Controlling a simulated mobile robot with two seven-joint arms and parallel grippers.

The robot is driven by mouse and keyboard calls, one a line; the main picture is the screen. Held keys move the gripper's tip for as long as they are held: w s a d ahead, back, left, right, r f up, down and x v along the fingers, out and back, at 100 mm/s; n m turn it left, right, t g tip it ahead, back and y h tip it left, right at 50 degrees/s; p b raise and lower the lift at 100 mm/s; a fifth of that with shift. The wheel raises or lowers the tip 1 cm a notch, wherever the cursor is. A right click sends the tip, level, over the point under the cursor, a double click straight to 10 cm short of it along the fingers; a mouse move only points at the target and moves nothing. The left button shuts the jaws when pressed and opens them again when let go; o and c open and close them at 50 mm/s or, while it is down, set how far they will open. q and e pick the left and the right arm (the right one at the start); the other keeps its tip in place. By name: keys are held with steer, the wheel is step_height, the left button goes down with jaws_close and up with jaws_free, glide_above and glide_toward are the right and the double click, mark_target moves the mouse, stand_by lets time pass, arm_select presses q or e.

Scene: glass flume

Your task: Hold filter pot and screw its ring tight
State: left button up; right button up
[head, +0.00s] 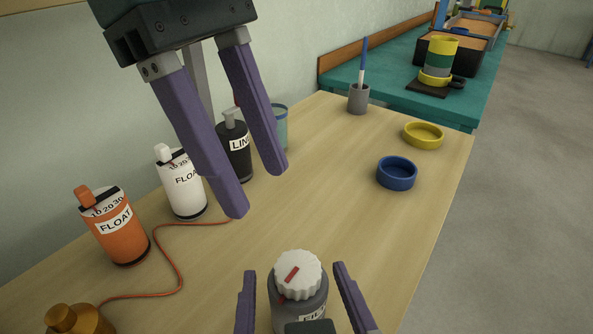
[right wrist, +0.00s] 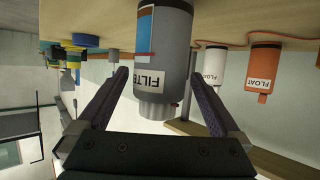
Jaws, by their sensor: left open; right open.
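The filter pot (head: 297,303) is a grey cylinder standing on the wooden table at the bottom of the head view. Its white ribbed ring (head: 298,274) with a red mark sits on top. In the right wrist view the pot (right wrist: 162,60) appears upside down, with "FILTE" lettering and its ring (right wrist: 158,110) lowest. My right gripper (head: 300,272) is open, with one finger on each side of the pot and visible gaps. My left gripper (head: 260,193) is open and empty, higher up, above the table and beyond the pot.
An orange FLOAT pot (head: 119,232), a white FLOAT pot (head: 186,190) and a black LINE bottle (head: 236,158) stand along the wall. A red cord (head: 178,262) lies on the table. A blue ring (head: 397,174) and a yellow ring (head: 424,136) lie right; the table's middle is clear.

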mark_target(294, 268)
steer(key=shift+x, duration=1.65)
